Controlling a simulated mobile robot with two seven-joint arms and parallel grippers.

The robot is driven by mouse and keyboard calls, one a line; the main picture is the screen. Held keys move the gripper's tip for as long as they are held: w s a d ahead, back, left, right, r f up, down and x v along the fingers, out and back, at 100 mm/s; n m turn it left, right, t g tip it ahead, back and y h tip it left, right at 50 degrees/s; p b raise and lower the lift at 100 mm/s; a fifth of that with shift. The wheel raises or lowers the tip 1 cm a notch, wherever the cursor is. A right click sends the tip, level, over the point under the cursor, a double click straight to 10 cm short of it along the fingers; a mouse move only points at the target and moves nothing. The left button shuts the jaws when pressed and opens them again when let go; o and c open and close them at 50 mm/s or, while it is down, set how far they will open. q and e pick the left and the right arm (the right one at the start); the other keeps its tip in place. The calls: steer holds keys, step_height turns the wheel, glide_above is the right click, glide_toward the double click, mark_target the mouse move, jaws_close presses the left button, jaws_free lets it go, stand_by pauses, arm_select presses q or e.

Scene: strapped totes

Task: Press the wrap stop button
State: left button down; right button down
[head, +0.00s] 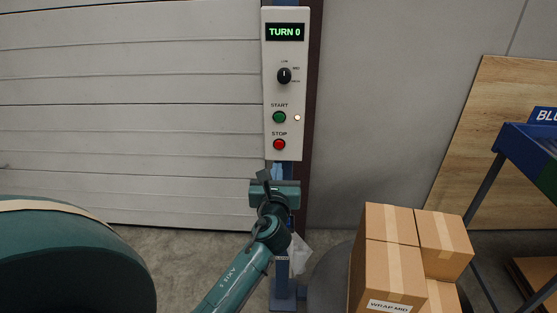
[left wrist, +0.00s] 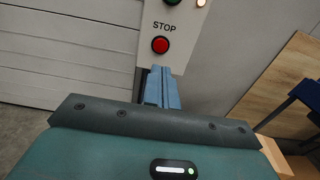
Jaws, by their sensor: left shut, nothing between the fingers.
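The red stop button (head: 279,144) sits low on a white control panel (head: 271,92), under the label STOP. It also shows in the left wrist view (left wrist: 160,45), just beyond the fingertips. My left gripper (head: 277,169) is below the button in the head view, its blue fingers shut and empty. In the left wrist view the fingers (left wrist: 161,72) point up toward the button, with a small gap in the picture. I cannot tell whether they are at the panel's depth. My right gripper is not in view.
The green start button (head: 279,117), a black knob (head: 284,76) and a display reading TURN 0 (head: 285,32) are above the stop button. Stacked cardboard boxes (head: 390,262) stand at lower right. A blue rack (head: 525,150) is at far right.

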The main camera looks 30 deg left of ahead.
arm_select(q)
steer(key=shift+v, duration=2)
steer(key=s+d+f+n+g+h, duration=0.1)
steer(key=s+d+f+n+h, duration=0.25)
steer(key=f+n, duration=0.2)
steer(key=s+d+f+n+g+h, duration=0.1)
steer(key=s+d+f+n+h, duration=0.2)
steer(key=d+f+n, duration=0.3)
steer(key=s+d+f+n+g+h, duration=0.1)
steer(key=s+d+f+n+h, duration=0.2)
steer(key=s+n, duration=0.3)
steer(key=s+d+f+n+g+h, duration=0.1)
steer(key=s+d+f+n+h, duration=0.2)
steer(key=s+d+f+n, duration=0.2)
steer(key=s+n, duration=0.2)
steer(key=n, duration=0.2)
steer(key=shift+s+d+g, duration=0.3)
steer(key=shift+d+g, duration=0.1)
